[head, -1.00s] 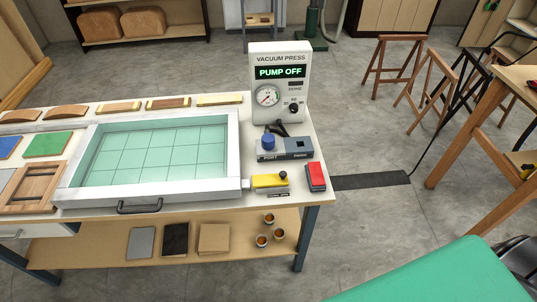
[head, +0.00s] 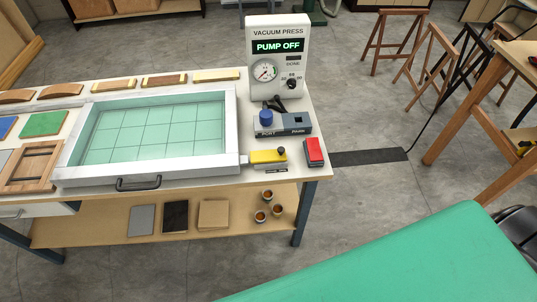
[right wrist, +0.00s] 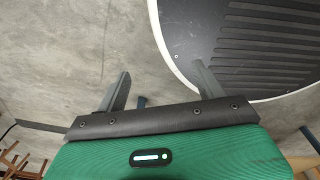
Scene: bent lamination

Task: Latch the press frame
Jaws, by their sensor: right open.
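The press frame (head: 231,130) is a white rectangle around a green gridded sheet, lying flat on the workbench, with a dark handle (head: 138,184) at its front edge. The vacuum press unit (head: 277,60) behind reads PUMP OFF. My right gripper (right wrist: 160,82) shows in the right wrist view, fingers apart and empty, over the floor and away from the bench. My left gripper is out of view.
A red switch block (head: 314,150) and a grey PORT/PARK block (head: 284,125) with a blue knob stand near the latch. Curved wood pieces line the bench's back. Cups and flat boards lie on the lower shelf (head: 110,228). Stools stand at the back right.

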